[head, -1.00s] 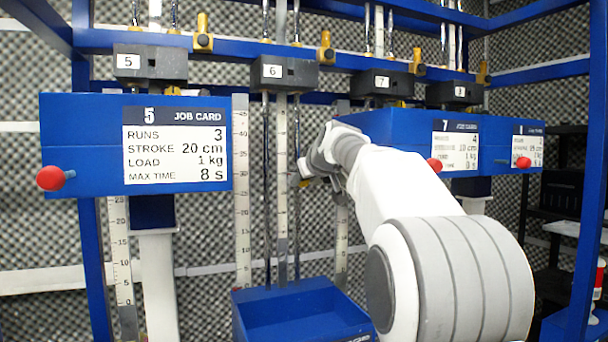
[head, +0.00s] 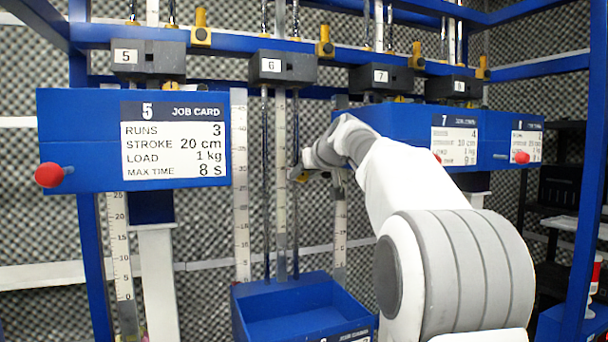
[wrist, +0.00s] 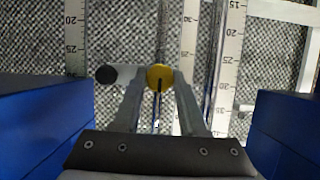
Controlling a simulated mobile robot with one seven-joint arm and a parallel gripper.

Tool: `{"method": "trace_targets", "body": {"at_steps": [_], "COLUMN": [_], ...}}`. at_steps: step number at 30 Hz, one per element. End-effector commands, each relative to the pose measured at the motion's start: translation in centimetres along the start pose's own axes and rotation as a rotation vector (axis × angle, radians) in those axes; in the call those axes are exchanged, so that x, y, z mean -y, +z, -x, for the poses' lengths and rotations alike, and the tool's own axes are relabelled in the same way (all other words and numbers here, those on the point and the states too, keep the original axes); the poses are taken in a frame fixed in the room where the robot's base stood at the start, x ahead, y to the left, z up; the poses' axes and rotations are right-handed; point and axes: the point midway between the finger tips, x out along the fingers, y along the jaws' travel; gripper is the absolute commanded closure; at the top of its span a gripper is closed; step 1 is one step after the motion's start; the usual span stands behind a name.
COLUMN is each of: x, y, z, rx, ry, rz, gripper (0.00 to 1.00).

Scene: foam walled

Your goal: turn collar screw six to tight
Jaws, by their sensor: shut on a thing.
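Station six has a dark block labelled 6 (head: 283,68) on the blue cross beam, with thin upright rods and a ruler strip below it. My gripper (head: 302,176) reaches in from the right to these rods at mid height. In the wrist view, my gripper (wrist: 157,82) has its two fingers on either side of a round yellow screw head (wrist: 160,73), closed on it. A dark slot or line runs down from the head's middle. A round black knob (wrist: 106,74) on a pale bar sits left of the screw. My arm hides part of the surroundings in the head view.
A blue box with job card 5 (head: 80,130) and a red knob stands at left. Blue boxes with cards 7 (head: 395,122) and 8 stand at right, close to my arm. An open blue tray (head: 295,300) is below station six. Blue box walls flank my gripper in the wrist view.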

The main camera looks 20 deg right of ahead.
Motion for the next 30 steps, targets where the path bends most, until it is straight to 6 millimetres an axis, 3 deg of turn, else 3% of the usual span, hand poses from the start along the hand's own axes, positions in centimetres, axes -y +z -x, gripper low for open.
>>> {"method": "trace_targets", "body": {"at_steps": [1,5,17,22,30], "x": [0.0,0.0,0.0,0.0,-0.1], "y": [-0.1,-0.1,0.0,0.2,0.2], "z": [0.0,0.0,0.6,3.1,9.8], "rx": [-0.002,-0.001,-0.001,-0.003,-0.004], "ry": [0.000,0.000,0.001,0.002,0.004], "rz": [-0.001,0.000,0.001,0.001,0.002], "gripper": [0.53,0.30,0.29,0.29,0.29]}}
